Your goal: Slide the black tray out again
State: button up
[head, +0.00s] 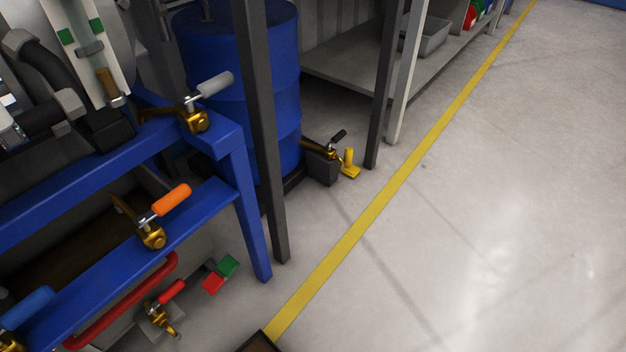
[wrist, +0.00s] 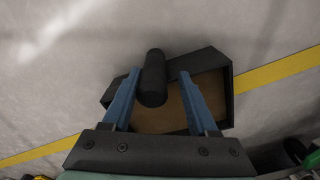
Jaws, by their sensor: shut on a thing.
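The black tray (wrist: 227,88) has dark walls and a brown bottom. In the wrist view it lies over the pale floor and across the yellow line. A dark corner with a brown inside, which looks like the same tray (head: 259,343), shows at the bottom edge of the head view. My gripper (wrist: 160,75) has two blue fingers, one on each side of a black rounded handle (wrist: 153,77) at the tray's edge. It is shut on that handle. The fingers and palm hide part of the tray. My gripper is not in the head view.
A blue frame (head: 240,190) with orange-, red- and grey-handled clamps stands at left in the head view, beside a dark grey post (head: 265,150). A blue drum (head: 285,80) stands behind. A yellow line (head: 355,233) crosses the floor. Open floor (head: 480,230) lies to the right.

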jog(key=shift+g, duration=0.3)
jog(key=shift+s+a+f+p, duration=0.15)
jog(key=shift+s+p, duration=0.1)
jog(key=shift+s, duration=0.6)
jog(key=shift+s+a+f+p, duration=0.1)
jog(key=shift+s+p, duration=0.1)
jog(key=shift+s, duration=0.65)
jog(key=shift+s+a+f+p, duration=0.15)
jog(key=shift+s+p, duration=0.1)
jog(key=shift+s, duration=0.6)
jog(key=shift+c, duration=0.6)
jog(key=shift+s+a, duration=0.1)
jog(key=shift+s+a+p, duration=0.35)
jog(key=shift+s+p, duration=0.05)
jog(key=shift+s, duration=0.35)
grip_shut()
jog(key=o, duration=0.7)
grip_release()
jog(key=o, duration=0.5)
jog(key=shift+w, duration=0.25)
jog(key=shift+r, duration=0.1)
jog(key=shift+w+r, duration=0.1)
